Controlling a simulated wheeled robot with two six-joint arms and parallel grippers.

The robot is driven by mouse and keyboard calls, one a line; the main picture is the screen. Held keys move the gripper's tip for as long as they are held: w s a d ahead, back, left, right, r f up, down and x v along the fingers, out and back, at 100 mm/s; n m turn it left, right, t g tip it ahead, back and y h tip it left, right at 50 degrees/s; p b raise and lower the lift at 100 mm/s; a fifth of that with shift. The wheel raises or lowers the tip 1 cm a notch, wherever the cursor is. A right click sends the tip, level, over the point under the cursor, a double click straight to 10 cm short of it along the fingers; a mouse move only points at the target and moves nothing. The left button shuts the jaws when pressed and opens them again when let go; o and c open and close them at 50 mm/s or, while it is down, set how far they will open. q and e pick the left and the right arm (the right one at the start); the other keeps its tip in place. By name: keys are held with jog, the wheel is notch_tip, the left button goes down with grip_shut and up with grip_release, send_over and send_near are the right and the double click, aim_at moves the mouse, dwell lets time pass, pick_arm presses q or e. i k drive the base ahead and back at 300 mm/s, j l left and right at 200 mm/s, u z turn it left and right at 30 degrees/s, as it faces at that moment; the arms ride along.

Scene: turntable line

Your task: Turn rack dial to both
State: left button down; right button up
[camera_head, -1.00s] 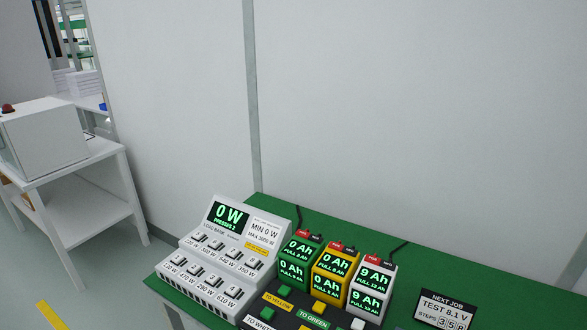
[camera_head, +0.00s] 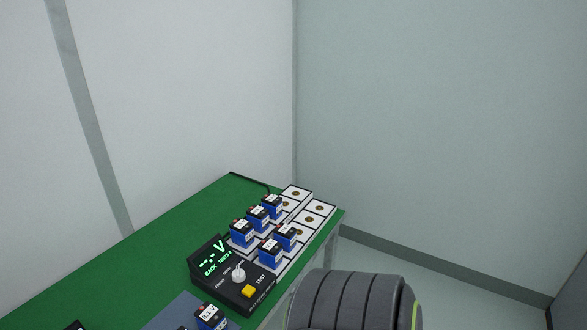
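A black tester box with a white round dial (camera_head: 238,273) stands on the green table, at the lower middle of the head view. Its green display (camera_head: 213,259) shows "-.- V" and a line that seems to begin with "BACK". A yellow button (camera_head: 248,291) marked TEST is beside the dial. The labels around the dial are too small to read surely. Behind the tester is a white rack (camera_head: 314,218) with several blue cells (camera_head: 241,233) in it. Neither gripper is in view.
One blue cell (camera_head: 210,317) is on a grey-blue mat (camera_head: 172,313) at the near edge of the picture. A dark rounded part of my own body fills the lower right. Left of the tester, the green table (camera_head: 120,270) is mostly bare. Walls stand behind.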

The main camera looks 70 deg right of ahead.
aim_at(237, 275)
jog(key=z, duration=2.05)
jog(key=k+z, duration=0.15)
